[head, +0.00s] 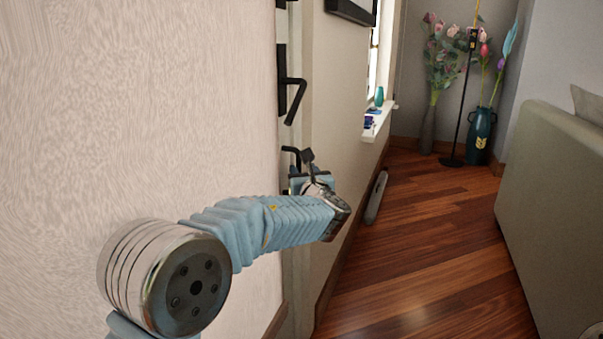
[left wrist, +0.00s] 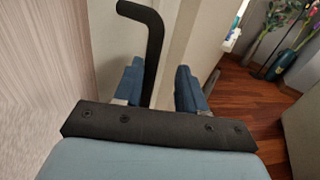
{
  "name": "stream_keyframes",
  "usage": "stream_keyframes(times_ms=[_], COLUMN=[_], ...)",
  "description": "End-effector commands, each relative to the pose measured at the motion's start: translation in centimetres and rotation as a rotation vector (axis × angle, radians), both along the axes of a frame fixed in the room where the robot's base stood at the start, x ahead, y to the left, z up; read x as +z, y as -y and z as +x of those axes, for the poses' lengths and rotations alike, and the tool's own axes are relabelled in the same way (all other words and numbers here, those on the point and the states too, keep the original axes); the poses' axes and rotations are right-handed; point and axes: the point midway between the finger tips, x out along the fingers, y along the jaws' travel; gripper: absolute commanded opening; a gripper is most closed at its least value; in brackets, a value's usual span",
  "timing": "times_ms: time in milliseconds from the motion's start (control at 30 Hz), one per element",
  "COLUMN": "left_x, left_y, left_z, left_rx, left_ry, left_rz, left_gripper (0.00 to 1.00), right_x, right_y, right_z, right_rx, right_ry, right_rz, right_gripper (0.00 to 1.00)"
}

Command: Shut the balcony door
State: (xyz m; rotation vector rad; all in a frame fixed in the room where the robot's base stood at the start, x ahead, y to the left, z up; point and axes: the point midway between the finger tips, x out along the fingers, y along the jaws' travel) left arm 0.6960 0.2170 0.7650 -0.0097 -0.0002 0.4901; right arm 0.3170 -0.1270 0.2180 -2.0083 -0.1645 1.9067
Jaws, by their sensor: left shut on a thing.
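The balcony door (head: 294,60) shows as a narrow pale strip, seen steeply from the side, past the textured wall; how far open it stands I cannot tell. A black lever handle (head: 295,92) hangs on it, with a second, lower black handle (head: 291,151) by my gripper. My left gripper (head: 308,180) reaches in from the left at the lower handle. In the left wrist view the bent black handle (left wrist: 153,50) runs down between the two blue fingers (left wrist: 160,92), close to the left one. The gripper is shut on it; the contact is partly hidden. My right gripper is not in view.
The textured wall (head: 150,110) is close on the left. A white window sill (head: 377,122) juts out beyond the door. A grey sofa-like piece (head: 550,200) stands on the right. Flower vases (head: 481,133) stand in the far corner. The wooden floor (head: 430,240) between is largely clear.

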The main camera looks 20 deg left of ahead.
Motion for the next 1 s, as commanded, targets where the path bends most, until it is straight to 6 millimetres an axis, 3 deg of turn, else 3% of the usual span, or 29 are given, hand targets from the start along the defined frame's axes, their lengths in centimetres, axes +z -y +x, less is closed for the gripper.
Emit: stream_keyframes(times_ms=[267,700,1000], left_x=[0.1,0.1,0.0], left_y=[1.0,5.6,6.5], left_z=[-1.6,-10.4,-12.3], left_rx=[-0.005,-0.004,0.0], left_ry=[0.001,0.001,0.0], left_rz=[0.0,0.0,-0.001], left_gripper=[0.35,0.35,0.35], right_x=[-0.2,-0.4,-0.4], right_y=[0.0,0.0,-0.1], right_z=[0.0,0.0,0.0], right_rx=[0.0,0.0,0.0], right_ry=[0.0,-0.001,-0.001], right_rz=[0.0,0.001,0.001], right_gripper=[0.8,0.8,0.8])
